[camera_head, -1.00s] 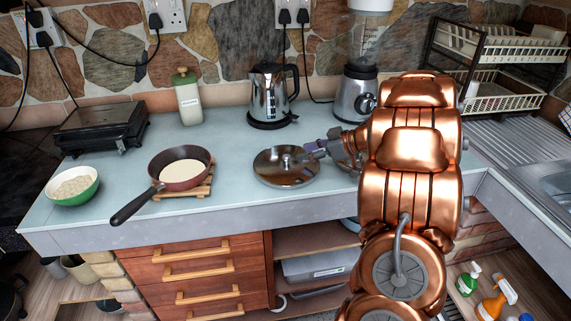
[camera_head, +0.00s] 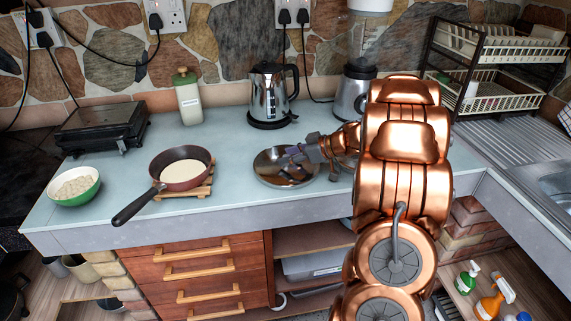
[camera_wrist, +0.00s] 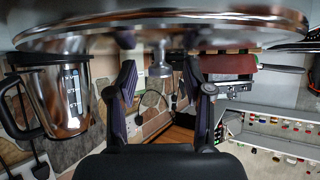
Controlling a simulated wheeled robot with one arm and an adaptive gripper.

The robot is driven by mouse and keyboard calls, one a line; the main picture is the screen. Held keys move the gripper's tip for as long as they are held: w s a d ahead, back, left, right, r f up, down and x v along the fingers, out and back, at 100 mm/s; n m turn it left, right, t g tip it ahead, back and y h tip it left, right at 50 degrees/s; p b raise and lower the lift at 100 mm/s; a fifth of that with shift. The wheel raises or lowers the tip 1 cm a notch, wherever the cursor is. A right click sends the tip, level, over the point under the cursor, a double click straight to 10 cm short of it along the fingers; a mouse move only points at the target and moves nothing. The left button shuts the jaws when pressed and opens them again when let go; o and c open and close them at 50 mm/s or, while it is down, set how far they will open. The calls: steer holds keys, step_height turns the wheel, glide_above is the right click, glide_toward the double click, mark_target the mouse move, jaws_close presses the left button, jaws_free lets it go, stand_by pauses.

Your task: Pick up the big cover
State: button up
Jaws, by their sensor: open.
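The big cover, a shiny round metal lid (camera_head: 268,178), lies flat on the counter right of the frying pan. My gripper (camera_head: 294,160) is over the lid and hides its knob in the head view. In the wrist view, which looks upside down, the lid's rim (camera_wrist: 60,36) spans the top. Its knob (camera_wrist: 160,62) shows between the two spread fingers of my gripper (camera_wrist: 160,76). The fingers stand apart on either side of the knob, with gaps visible. My gripper is open and holds nothing.
A kettle (camera_head: 271,92) stands behind the lid, and a blender (camera_head: 353,95) stands right of it. A frying pan (camera_head: 180,168) on a wooden trivet, a green bowl (camera_head: 74,187) and a bottle (camera_head: 187,100) are to the left. The counter's front edge (camera_head: 250,211) is close.

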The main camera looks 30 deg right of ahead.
jaws_close()
stand_by(0.5)
